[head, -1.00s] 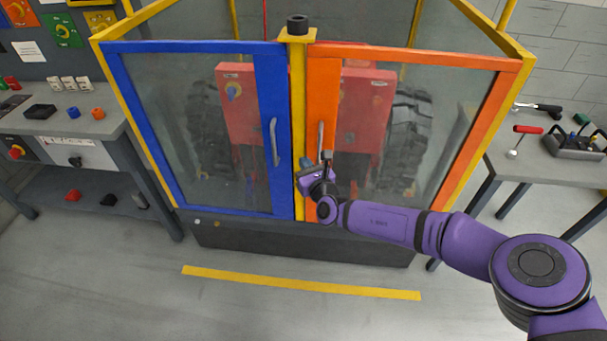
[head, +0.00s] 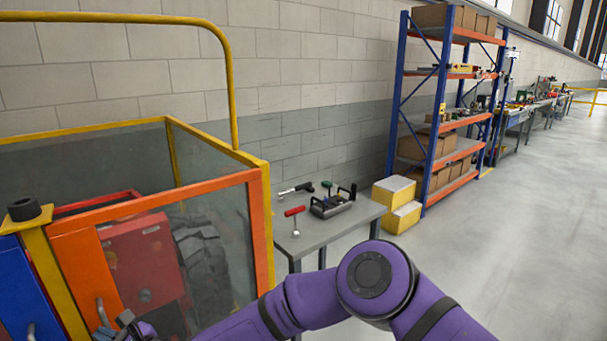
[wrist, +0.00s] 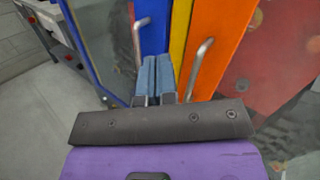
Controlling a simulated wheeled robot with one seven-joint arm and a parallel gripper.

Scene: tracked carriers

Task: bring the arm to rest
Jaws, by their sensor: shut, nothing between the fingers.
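My gripper (wrist: 156,80) shows in the wrist view with its two blue-grey fingers together and nothing between them. It is in front of the yellow post (wrist: 179,40) where the blue door (wrist: 154,22) and the orange door (wrist: 222,35) meet. The blue door's handle (wrist: 138,40) is left of the fingers and the orange door's handle (wrist: 200,66) is right of them; the fingers appear apart from both. In the head view my purple arm reaches from the bottom right to the lower left, and the gripper is mostly cut off at the bottom edge.
The enclosure's orange door (head: 155,205) and yellow frame stand at left, with a red machine (head: 143,262) behind the glass. A grey table (head: 335,224) with tools stands beyond the arm. Floor at right is clear.

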